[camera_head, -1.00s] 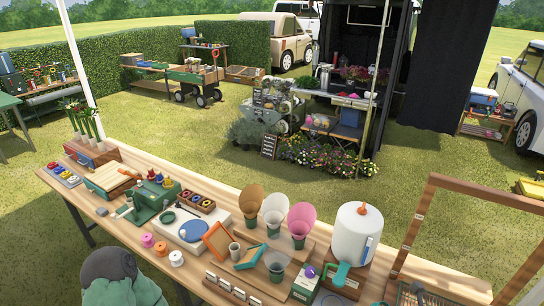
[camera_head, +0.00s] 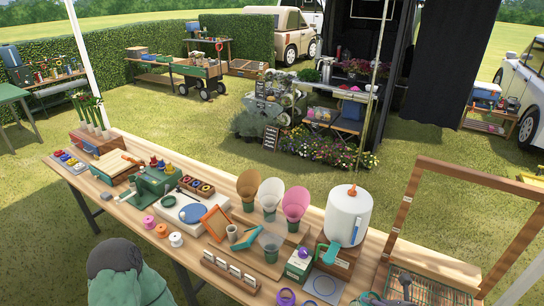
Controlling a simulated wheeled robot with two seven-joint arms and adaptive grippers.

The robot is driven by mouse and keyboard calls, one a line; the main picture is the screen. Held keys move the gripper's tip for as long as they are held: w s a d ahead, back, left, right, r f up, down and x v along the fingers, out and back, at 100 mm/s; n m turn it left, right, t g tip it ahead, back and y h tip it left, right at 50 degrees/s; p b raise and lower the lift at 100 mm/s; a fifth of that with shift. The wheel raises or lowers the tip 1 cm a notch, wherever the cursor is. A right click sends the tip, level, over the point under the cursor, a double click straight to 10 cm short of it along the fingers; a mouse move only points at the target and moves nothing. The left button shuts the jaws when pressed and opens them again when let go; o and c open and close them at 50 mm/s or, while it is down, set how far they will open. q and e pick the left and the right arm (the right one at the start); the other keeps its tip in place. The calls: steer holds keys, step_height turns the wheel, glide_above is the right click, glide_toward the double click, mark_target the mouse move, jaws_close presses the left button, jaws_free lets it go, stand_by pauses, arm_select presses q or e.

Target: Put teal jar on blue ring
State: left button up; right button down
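A thin blue ring outline (camera_head: 324,286) lies flat on a pale pad at the front of the wooden table, and nothing stands on it. A teal piece (camera_head: 330,253) shows at the front of a white canister (camera_head: 347,215). I cannot tell whether it is a jar or a part of the canister. A small teal-blue thing at the bottom edge (camera_head: 368,299) is cut off by the picture. No clearly separate teal jar can be made out.
The wooden table is crowded. A green box (camera_head: 299,264) stands left of the ring, and several cones (camera_head: 270,194) stand behind it. A wooden frame (camera_head: 398,215) rises at the right over a wire rack. A rack of white labels (camera_head: 230,272) lies at the front.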

mark_target(368, 305)
steer(key=shift+w+a+f+m+h+b, duration=0.15)
steer(key=shift+w+a+f+m+b, duration=0.1)
steer(key=shift+w+a, duration=0.3)
steer(key=shift+w+a+f+m+h+b, duration=0.15)
steer(key=shift+w+a+m, duration=0.15)
steer(key=shift+a, duration=0.35)
steer(key=shift+w+a+r+m+h+b, duration=1.05)
steer(key=shift+w+a+m+h+b, duration=1.25)
steer(key=shift+a, duration=2.3)
steer(key=shift+n+t+y, duration=0.25)
steer(key=shift+t+y, duration=0.15)
steer(key=shift+y, duration=0.3)
steer(key=x, duration=0.2)
steer(key=p+x, duration=0.1)
steer(key=x, duration=0.2)
steer(key=shift+f, duration=0.45)
steer(key=shift+s, duration=0.1)
